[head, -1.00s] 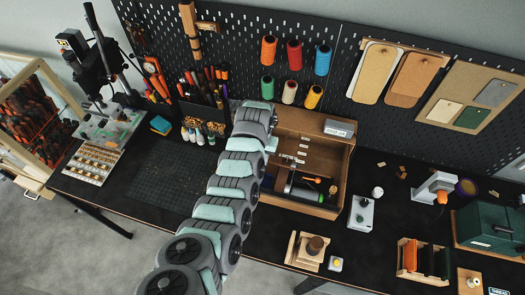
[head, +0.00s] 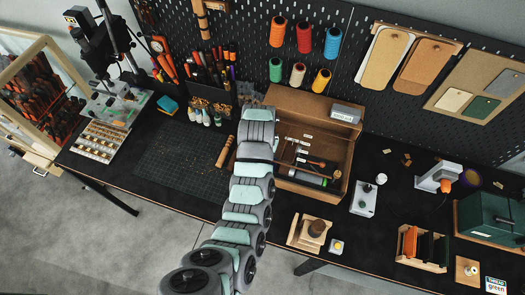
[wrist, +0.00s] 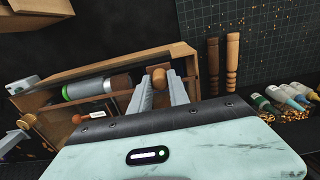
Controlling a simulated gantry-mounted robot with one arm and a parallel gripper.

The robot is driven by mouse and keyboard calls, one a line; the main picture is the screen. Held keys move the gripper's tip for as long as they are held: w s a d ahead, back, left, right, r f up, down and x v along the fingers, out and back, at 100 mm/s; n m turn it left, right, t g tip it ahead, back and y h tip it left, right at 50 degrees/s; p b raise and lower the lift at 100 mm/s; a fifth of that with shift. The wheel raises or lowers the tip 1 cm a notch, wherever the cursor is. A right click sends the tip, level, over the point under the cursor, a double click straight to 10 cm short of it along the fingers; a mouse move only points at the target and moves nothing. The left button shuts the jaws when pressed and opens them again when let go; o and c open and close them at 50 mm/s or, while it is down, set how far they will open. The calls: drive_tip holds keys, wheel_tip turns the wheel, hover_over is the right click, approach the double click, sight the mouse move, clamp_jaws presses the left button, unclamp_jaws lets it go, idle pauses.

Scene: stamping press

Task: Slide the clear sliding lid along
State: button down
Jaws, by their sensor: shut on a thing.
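The wooden box (head: 318,105) stands open-topped to view at the back of the bench, with tools inside; it also shows in the wrist view (wrist: 90,68). The clear lid itself is hard to make out; I cannot tell its edges or how far it covers the box. A round wooden knob (wrist: 160,77) sits at the end of the box in the wrist view. My gripper (wrist: 160,92) is shut on this knob, one grey finger at each side. In the head view my arm hides the gripper and the knob.
Inside the box lies a green-and-grey cylindrical tool (wrist: 88,90). Wooden handles (wrist: 223,65) lie on the cutting mat (head: 170,158) beside the box. Small bottles (head: 207,115) stand behind the mat. A grey block (head: 347,112) rests on the box's back right rim.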

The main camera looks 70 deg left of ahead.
drive_tip(key=shift+s+d, duration=1.05)
drive_tip(key=shift+d, duration=0.25)
drive_tip(key=c, duration=1.2)
unclamp_jaws()
drive_tip(key=shift+o, duration=0.2)
drive_tip(key=shift+r, duration=0.15)
wheel_tip(320, 180, up, 10)
drive_tip(key=shift+r, duration=0.25)
drive_tip(key=shift+a, duration=0.1)
